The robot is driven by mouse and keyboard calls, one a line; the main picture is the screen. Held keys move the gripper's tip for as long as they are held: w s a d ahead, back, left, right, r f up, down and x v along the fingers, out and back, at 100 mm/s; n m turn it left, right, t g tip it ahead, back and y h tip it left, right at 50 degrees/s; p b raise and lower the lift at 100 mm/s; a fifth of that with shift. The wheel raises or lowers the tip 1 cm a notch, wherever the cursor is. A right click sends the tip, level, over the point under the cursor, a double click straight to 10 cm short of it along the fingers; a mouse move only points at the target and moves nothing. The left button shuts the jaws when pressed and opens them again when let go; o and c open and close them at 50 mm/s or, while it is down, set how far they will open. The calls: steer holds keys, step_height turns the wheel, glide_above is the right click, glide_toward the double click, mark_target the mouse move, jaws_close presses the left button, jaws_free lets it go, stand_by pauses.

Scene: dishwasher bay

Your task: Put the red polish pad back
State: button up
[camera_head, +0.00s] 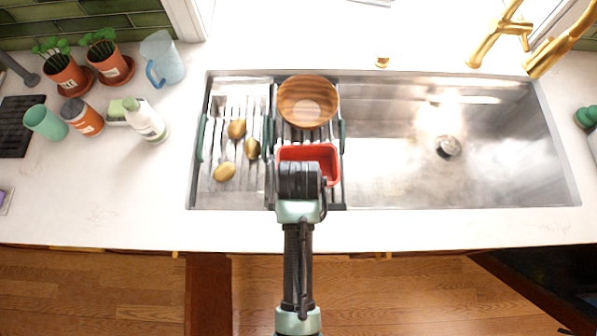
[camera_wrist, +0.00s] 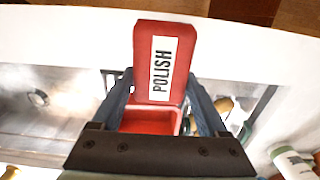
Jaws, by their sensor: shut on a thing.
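The red polish pad (camera_wrist: 147,62) is a red block with a white label reading POLISH. In the wrist view my gripper (camera_wrist: 160,85) is shut on it, with a dark finger on each side. A red open bin (camera_head: 331,158) sits on the rack in the sink, just beyond and partly under my gripper in the head view. Part of the red bin also shows behind the pad in the wrist view (camera_wrist: 150,122). In the head view my wrist hides the pad and fingertips. I cannot tell whether the pad touches the bin.
A wooden bowl (camera_head: 308,101) stands behind the bin. Several potatoes (camera_head: 237,129) lie on the rack to the left. The right sink basin (camera_head: 400,150) is empty. A white bottle (camera_head: 150,122), cups, pots and a blue pitcher (camera_head: 163,60) stand on the left counter.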

steer(key=shift+f, duration=2.65)
steer(key=shift+f, duration=0.2)
steer(key=o, duration=1.2)
steer(key=shift+r, duration=0.1)
